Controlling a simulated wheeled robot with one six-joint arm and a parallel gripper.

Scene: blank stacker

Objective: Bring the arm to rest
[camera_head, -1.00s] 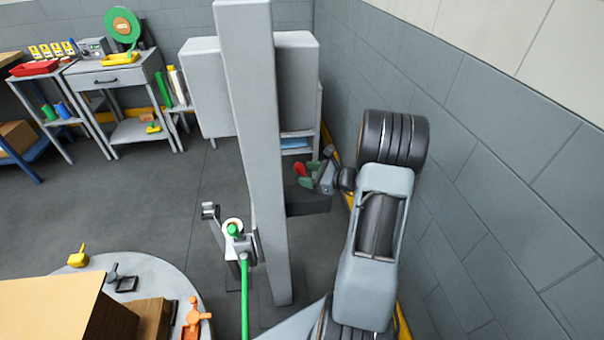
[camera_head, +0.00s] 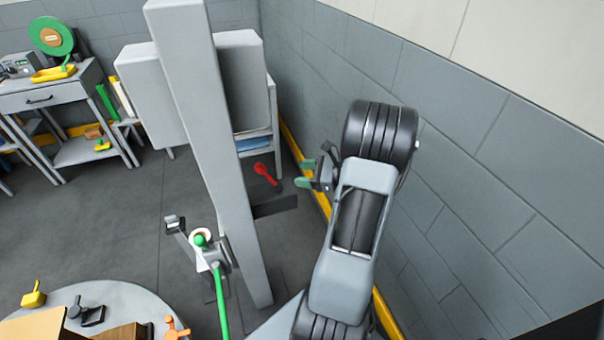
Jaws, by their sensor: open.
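My arm (camera_head: 358,240) is folded upward at the right, close to the grey wall. Its dark, rounded joint is at the top. My gripper (camera_head: 307,174) points left from behind the arm, with green fingertips spread apart. It is open and nothing shows between the fingers. A red handle-like part (camera_head: 266,174) stands to the left of the fingertips, with a visible gap. It rises above the end of a dark flat bracket (camera_head: 276,206). Part of the gripper's wrist is hidden behind the arm.
A tall grey post (camera_head: 210,150) stands left of my gripper, with grey panels (camera_head: 243,85) behind it. The grey wall (camera_head: 480,170) is close on the right. A workbench (camera_head: 40,100) is at the far left. A round table (camera_head: 150,302) is at the lower left.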

